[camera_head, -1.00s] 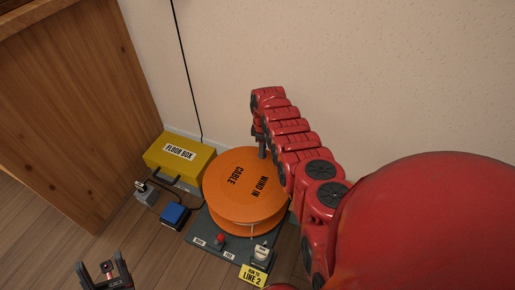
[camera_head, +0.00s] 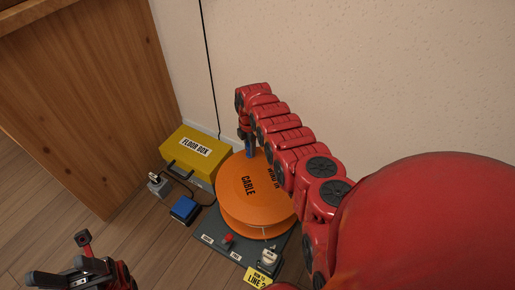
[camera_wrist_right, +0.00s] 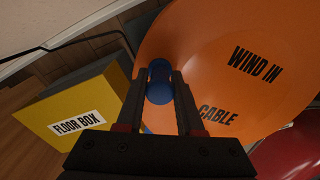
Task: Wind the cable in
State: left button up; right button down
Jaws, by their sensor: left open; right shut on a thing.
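The orange cable reel (camera_head: 238,207) lies flat on a dark grey base (camera_head: 219,247) on the floor, its top lettered "CABLE" and "WIND IN". My right gripper (camera_head: 247,152) is at the reel's far edge. In the right wrist view, my right gripper (camera_wrist_right: 160,88) is shut on a blue crank knob (camera_wrist_right: 159,70) that stands on the reel's top. The red arm covers the reel's right part in the head view. My left gripper (camera_head: 62,258) is open and empty at the lower left, apart from the reel.
A yellow floor box (camera_head: 187,154) stands against the wall, left of the reel. A blue block (camera_head: 184,209) and a small grey plug-like piece (camera_head: 157,184) lie before it. The base has a red button (camera_head: 227,239) and a yellow "LINE 2" tag (camera_head: 257,280). A wooden cabinet (camera_head: 80,100) is at left.

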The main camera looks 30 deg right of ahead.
jog(key=shift+w+a+n, duration=0.15)
jog(key=shift+a+n, duration=0.45)
jog(key=shift+a, duration=0.05)
jog(key=shift+a+n, duration=0.5)
jog(key=shift+a, duration=0.05)
jog(key=c, duration=0.7)
grip_release()
jog(key=shift+r, duration=0.1)
